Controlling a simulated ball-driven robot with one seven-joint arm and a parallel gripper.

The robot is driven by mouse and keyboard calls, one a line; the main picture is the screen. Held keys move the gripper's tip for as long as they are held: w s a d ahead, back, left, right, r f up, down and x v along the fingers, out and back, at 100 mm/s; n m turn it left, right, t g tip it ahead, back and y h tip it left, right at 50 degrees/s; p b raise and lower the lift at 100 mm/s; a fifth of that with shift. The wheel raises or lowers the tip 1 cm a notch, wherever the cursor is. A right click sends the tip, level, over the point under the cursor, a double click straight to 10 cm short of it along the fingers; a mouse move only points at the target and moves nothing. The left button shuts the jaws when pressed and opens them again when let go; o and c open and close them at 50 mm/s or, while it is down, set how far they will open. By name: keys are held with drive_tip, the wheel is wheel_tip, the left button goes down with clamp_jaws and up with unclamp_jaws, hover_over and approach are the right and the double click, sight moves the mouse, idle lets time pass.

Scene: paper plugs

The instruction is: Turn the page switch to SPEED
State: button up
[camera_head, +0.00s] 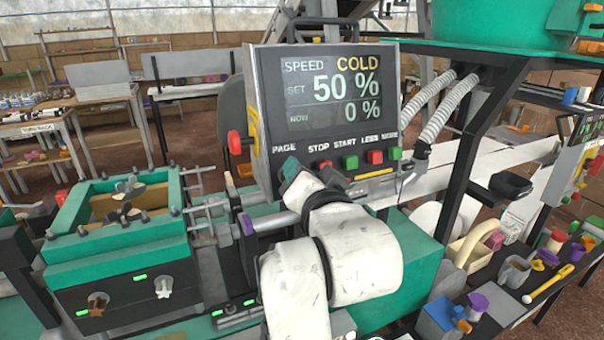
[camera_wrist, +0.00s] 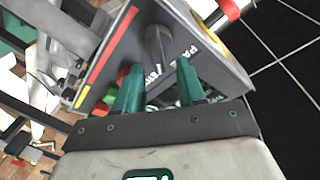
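The control panel (camera_head: 325,105) faces me; its screen (camera_head: 333,92) reads SPEED, COLD, SET 50 %, NOW 0 %. The PAGE label (camera_head: 284,148) is at its lower left. My gripper (camera_head: 290,168) is just below that label and hides the page switch in the head view. In the wrist view, a dark grey knob (camera_wrist: 156,45), apparently the page switch, stands out from the panel near the PAGE lettering. My gripper's two green fingers (camera_wrist: 158,66) are apart, with the knob ahead of and between them. I cannot tell whether they touch it. Its pointer direction is unclear.
Stop, start, less and more buttons (camera_head: 350,161) sit in a row right of my gripper. A red knob (camera_head: 235,142) sticks out at the panel's left side. A green-framed machine (camera_head: 118,245) stands at left. A cluttered side table (camera_head: 500,300) is at right.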

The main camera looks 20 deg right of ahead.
drive_tip(key=s+a+b, duration=0.1)
drive_tip(key=s, duration=0.8)
drive_tip(key=shift+s+a+r, duration=0.2)
drive_tip(key=shift+s+r, duration=0.05)
drive_tip(key=shift+f, duration=0.1)
